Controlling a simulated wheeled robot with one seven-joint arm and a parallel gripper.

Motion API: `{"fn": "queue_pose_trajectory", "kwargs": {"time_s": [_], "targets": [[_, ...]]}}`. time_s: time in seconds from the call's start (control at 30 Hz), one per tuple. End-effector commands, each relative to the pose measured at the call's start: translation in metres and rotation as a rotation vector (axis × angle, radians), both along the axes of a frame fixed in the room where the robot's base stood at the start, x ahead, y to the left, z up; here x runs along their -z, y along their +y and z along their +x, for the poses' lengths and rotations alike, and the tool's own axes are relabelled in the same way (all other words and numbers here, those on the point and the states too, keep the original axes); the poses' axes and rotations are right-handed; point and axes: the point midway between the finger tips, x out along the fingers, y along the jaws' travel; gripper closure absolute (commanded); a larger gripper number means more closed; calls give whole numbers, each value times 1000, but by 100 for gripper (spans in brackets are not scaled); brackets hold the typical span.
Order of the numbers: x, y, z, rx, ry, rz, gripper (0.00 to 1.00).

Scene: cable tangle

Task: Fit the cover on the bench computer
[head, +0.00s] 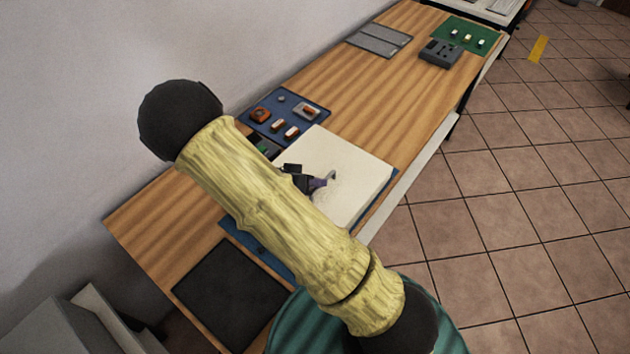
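A cream flat panel (352,165), which looks like the cover, lies over the middle of the bench, above a blue surface (384,205) that shows along its right edge. A small green and dark part (264,146) shows beyond its upper left corner; it may belong to the bench computer, which is otherwise hidden. My gripper (328,179) is at the panel's near left part, mostly behind my arm. I cannot tell whether it touches or holds the panel, whether its fingers are open, or whether the panel is seated.
A blue mat (318,123) with several small orange and grey parts lies by the wall. A black mat (229,284) lies at the near end. Farther off are a grey mat (380,39), a dark grey box (440,53) and a green mat (473,32). Bare wood (400,100) lies between.

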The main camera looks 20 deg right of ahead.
Motion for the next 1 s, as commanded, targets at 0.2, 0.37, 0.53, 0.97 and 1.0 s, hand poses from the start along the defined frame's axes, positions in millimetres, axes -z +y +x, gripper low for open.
{"fn": "queue_pose_trajectory", "kwargs": {"time_s": [0.2,0.37,0.53,0.97,1.0], "targets": [[1,-1,-1,4,2,0,64],[1,1,-1,-1,2,2,64],[-2,6,-1,-4,0,2,64],[-41,63,-13,1,-4,3,64],[-45,70,-15,1,-2,4,64]]}}
